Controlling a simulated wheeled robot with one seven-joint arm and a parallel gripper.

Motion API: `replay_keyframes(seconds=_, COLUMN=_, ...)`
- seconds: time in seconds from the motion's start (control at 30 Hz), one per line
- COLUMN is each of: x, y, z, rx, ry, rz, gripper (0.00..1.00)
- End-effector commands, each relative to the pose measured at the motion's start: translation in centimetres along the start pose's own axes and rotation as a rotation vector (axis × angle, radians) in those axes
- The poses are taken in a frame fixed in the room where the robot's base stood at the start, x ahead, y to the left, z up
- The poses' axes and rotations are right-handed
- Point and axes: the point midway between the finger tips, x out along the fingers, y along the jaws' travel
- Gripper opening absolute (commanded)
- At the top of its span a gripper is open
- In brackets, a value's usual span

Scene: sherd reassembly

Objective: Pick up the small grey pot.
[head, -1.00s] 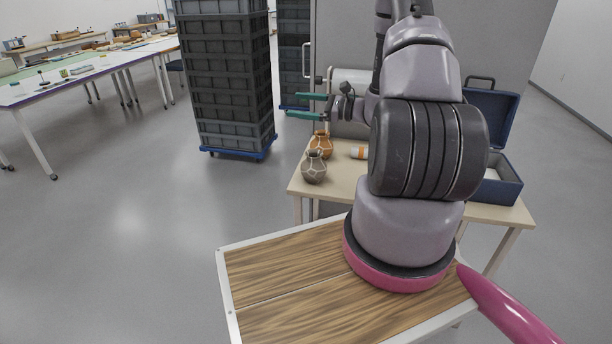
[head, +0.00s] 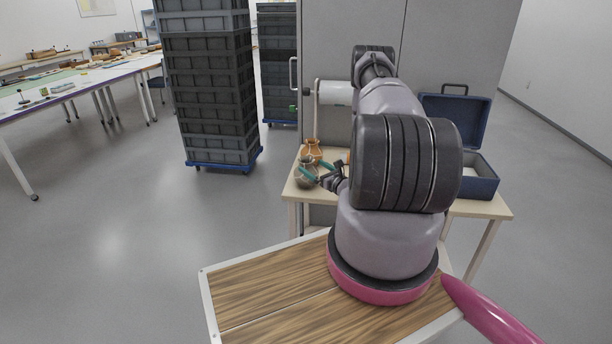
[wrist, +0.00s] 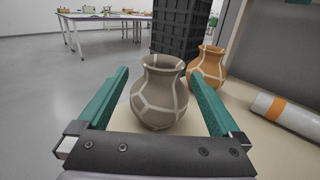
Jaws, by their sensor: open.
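The small grey pot (wrist: 160,92) stands upright on the table, with pale lines over its body where sherds join. In the wrist view it sits between the two green fingers of my gripper (wrist: 158,92), which is open. Bare gaps show between the pot and each finger, and I cannot tell whether either touches it. In the head view the grey pot (head: 304,180) is at the table's left end, partly behind the fingers of my gripper (head: 318,170).
An orange-brown pot (wrist: 208,66) stands just behind and right of the grey pot. A white cylinder with an orange band (wrist: 284,112) lies on the table (head: 478,208) to the right. An open blue case (head: 478,182) is at the table's right end. Stacked dark crates (head: 208,90) stand behind.

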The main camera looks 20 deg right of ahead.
Motion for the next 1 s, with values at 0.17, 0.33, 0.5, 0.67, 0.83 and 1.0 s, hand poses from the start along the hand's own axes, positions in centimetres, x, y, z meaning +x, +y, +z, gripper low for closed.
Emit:
replay_keyframes(seconds=0.17, x=1.8, y=-0.1, z=0.1, rx=-0.004, ry=-0.001, rz=0.004, gripper=1.00)
replay_keyframes(seconds=0.33, x=4.3, y=-0.3, z=0.1, rx=-0.003, ry=-0.001, rz=0.003, gripper=1.00)
replay_keyframes(seconds=0.5, x=5.4, y=-0.4, z=0.1, rx=-0.001, ry=-0.001, rz=0.001, gripper=1.00)
replay_keyframes(seconds=0.67, x=5.4, y=-0.4, z=0.1, rx=-0.001, ry=-0.001, rz=0.001, gripper=1.00)
replay_keyframes(seconds=0.83, x=5.4, y=-0.4, z=0.1, rx=-0.001, ry=-0.001, rz=0.001, gripper=0.50)
replay_keyframes(seconds=1.0, x=5.4, y=-0.4, z=0.1, rx=-0.001, ry=-0.001, rz=0.001, gripper=0.00)
